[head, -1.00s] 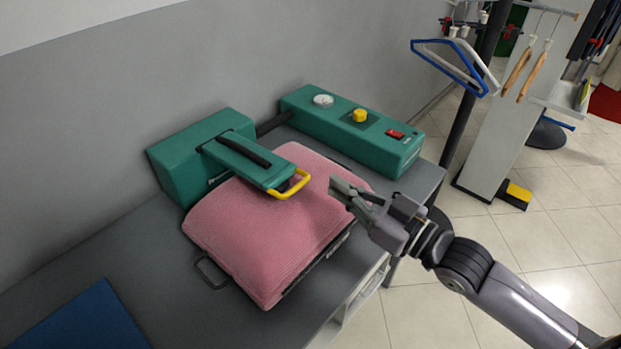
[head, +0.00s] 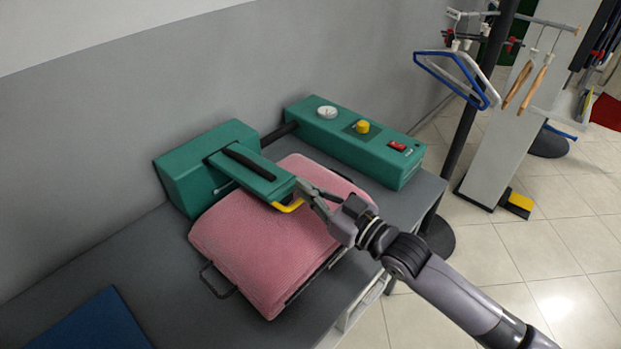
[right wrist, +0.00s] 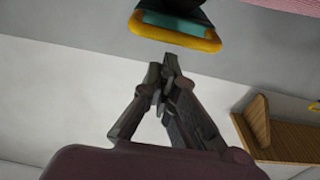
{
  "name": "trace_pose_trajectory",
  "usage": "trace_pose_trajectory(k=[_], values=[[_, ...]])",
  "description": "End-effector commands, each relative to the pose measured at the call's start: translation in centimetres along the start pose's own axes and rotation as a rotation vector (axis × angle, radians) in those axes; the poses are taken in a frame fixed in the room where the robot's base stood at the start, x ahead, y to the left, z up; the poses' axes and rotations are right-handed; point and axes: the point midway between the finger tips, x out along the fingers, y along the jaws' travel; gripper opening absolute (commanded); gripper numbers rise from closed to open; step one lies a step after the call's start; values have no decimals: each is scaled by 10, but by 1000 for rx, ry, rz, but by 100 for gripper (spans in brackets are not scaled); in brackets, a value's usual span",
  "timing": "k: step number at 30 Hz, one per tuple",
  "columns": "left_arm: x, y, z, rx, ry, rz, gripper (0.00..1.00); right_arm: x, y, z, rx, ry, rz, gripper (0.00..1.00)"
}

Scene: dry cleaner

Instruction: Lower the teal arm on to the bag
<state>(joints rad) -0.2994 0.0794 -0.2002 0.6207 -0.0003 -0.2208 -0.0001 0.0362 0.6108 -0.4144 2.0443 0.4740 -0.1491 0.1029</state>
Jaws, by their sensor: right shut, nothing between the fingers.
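The teal arm (head: 250,172) reaches out from a teal block (head: 205,165) over the pink bag (head: 265,250). Its free end carries a yellow handle (head: 289,207), also in the right wrist view (right wrist: 172,39). The bag lies on the grey table; I cannot tell how much space is between it and the arm. My right gripper (head: 304,188) is shut and empty, its fingertips close beside the handle in the head view. In the right wrist view the fingertips (right wrist: 163,64) show just short of the handle, with a small gap in the picture. My left gripper is out of view.
A teal control box (head: 350,140) with a gauge, yellow knob and red switch stands behind the bag. A blue mat (head: 85,325) lies on the grey table (head: 160,275) at front left. A rail with hangers (head: 455,75) stands at the back right.

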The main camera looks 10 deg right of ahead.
Motion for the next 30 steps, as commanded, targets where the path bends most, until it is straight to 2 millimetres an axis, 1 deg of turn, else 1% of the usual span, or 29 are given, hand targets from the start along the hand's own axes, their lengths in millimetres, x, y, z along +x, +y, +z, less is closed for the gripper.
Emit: trace_pose_trajectory(k=[3,14,17,21,22,30], values=[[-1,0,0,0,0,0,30,-2,0,6,0,-1,0,0],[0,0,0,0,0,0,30,-3,0,8,0,0,0,0],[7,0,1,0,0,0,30,-5,0,19,0,-2,0,0],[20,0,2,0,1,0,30,-8,0,43,1,-3,0,0],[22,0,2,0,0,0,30,-9,0,46,1,-3,-1,0],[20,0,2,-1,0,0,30,-10,0,47,1,-4,-1,0]])
